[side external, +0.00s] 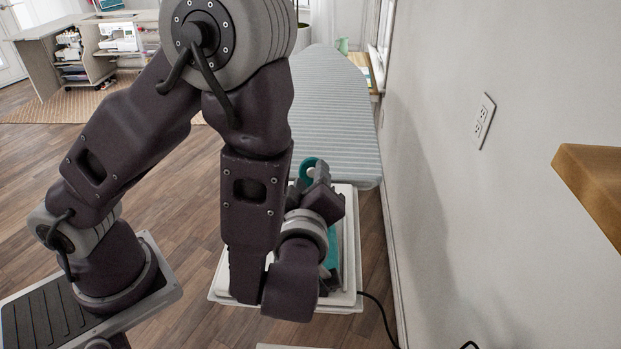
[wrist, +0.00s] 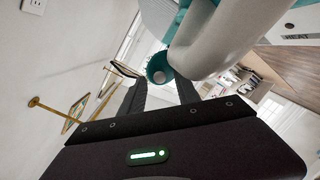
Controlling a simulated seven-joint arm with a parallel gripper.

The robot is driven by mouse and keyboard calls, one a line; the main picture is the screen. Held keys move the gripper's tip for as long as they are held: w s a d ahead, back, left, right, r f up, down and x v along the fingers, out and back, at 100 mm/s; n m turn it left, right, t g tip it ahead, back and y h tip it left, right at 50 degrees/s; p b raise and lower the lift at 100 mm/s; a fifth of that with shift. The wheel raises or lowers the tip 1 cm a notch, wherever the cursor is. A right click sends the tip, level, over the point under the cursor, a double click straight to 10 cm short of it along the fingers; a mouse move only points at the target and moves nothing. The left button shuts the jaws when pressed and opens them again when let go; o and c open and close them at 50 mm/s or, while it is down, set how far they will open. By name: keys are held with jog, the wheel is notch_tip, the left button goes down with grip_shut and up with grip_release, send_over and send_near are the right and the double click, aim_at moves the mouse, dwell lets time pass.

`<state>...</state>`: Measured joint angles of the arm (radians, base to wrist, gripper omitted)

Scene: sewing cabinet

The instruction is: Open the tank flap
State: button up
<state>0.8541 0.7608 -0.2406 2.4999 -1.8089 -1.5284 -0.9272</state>
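A white and teal steam iron with its base (side external: 222,285) stands in front of the ironing board, mostly hidden behind my arm. A teal curved part (side external: 308,168) shows beside my wrist. In the wrist view, the iron's pale rounded body (wrist: 215,40) fills the top, and a teal round part (wrist: 155,66) with a pale centre sits just ahead of the fingertips. I cannot tell for sure whether it is the tank flap. My gripper (wrist: 160,92) has its two dark fingers apart around this part's lower side; contact is not clear. No opened flap is visible.
The striped ironing board (side external: 340,110) extends behind the base. A white wall with an outlet (side external: 484,120) is close on the right, and a wooden edge (side external: 590,185) juts in. A black cord (side external: 380,312) lies at the right. Open floor (side external: 185,215) is on the left.

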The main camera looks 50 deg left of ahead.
jog(key=v, duration=0.6)
jog(key=shift+s+d+r, duration=0.1)
jog(key=shift+s+d, duration=0.15)
